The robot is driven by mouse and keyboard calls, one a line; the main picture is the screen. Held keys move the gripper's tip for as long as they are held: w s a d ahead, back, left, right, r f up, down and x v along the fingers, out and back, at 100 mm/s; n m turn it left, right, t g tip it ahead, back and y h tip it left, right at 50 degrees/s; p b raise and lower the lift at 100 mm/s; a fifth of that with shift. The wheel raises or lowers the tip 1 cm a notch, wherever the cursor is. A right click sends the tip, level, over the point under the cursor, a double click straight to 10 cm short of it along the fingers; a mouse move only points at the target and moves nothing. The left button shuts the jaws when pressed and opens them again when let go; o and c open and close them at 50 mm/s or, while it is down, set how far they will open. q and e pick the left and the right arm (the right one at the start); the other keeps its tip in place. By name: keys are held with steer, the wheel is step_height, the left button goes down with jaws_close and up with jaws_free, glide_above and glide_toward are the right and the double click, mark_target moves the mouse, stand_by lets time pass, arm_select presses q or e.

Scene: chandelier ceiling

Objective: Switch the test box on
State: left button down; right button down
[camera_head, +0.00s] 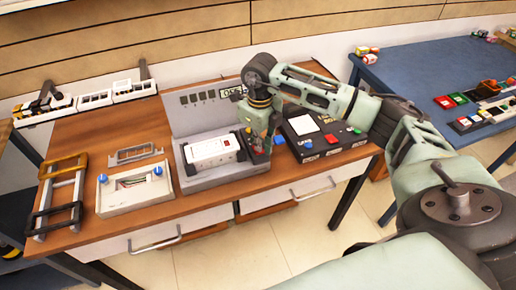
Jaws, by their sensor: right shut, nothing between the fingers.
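The grey test box (184,124) stands on the wooden table, with an upright back panel, dark squares and a small display (232,93). A white power strip (212,153) lies in its tray. A red part (258,157) sits at the right end of the box. My right gripper (267,150) points down at that end, shut and empty. Its fingertips are close to the red part; I cannot tell whether they touch. The gripper partly hides this end of the box. My left gripper is not in view.
Right of the test box is a black box (345,148) with coloured buttons. White strips lie behind. A blue table (420,70) is at the right.

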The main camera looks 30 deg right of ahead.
steer(key=shift+s+f+b, duration=0.1)
steer(key=shift+f+b, duration=0.45)
steer(key=shift+f, duration=0.2)
steer(key=shift+r, duration=0.15)
steer(key=shift+r+p, duration=0.55)
steer(key=shift+p, duration=0.05)
steer(key=shift+r+p, duration=1.7)
steer(key=shift+r, duration=1.15)
steer(key=shift+f, duration=0.1)
